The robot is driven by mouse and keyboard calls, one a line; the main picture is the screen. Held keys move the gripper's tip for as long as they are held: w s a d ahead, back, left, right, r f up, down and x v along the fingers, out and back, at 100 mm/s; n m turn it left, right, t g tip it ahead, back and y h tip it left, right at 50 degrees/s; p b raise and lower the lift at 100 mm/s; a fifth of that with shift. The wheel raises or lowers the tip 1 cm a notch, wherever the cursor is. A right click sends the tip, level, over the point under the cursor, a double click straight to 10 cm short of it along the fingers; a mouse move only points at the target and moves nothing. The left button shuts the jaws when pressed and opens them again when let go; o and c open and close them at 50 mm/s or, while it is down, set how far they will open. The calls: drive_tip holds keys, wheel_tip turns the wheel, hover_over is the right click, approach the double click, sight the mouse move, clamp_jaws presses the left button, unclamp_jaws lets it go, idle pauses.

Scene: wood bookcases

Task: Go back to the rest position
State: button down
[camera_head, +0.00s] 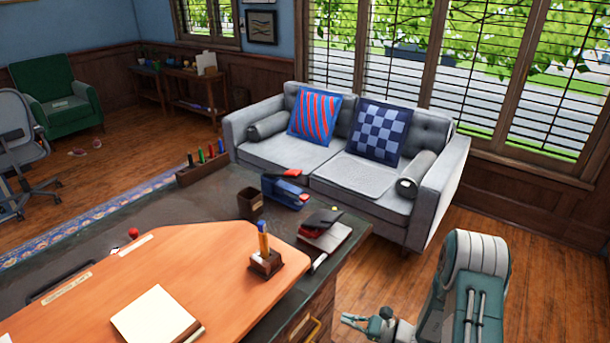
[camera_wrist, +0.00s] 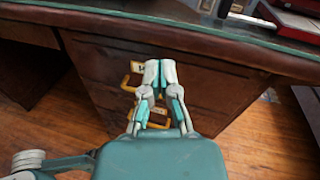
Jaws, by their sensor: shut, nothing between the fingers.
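My gripper (camera_head: 362,322) shows at the bottom right of the head view, low beside the desk's right end, with my teal and white arm behind it. In the wrist view my gripper (camera_wrist: 158,72) is shut with its fingertips together and nothing between them. It points toward the front of the wooden desk (camera_wrist: 210,80), where drawers with yellow handles (camera_wrist: 130,82) show behind the fingers. I cannot tell the exact gap between fingertips and drawers.
A grey sofa (camera_head: 290,155) stands behind. Wood floor (camera_head: 500,225) is free right of the desk.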

drive_tip(key=s+a+r+n+g+h, duration=0.2)
drive_tip(key=s+r+n+g+h, duration=0.25)
drive_tip(key=r, duration=0.55)
drive_tip(key=s+a+r+n+g+h, duration=0.15)
drive_tip(key=s+r+n+g, duration=0.3)
drive_tip(key=r+n, duration=0.45)
drive_tip(key=s+d+r+n+t+h, duration=0.3)
drive_tip(key=s+r+n+h, duration=0.1)
drive_tip(key=s+r+h, duration=0.1)
drive_tip(key=s+d+r+n+t+h, duration=0.3)
drive_tip(key=s+r+t+h, duration=0.1)
drive_tip(key=s+r, duration=0.4)
drive_tip(key=shift+s+d+r+n+t+h, duration=0.2)
drive_tip(key=shift+d+r+n+t+h, duration=0.15)
drive_tip(key=shift+r, duration=0.3)
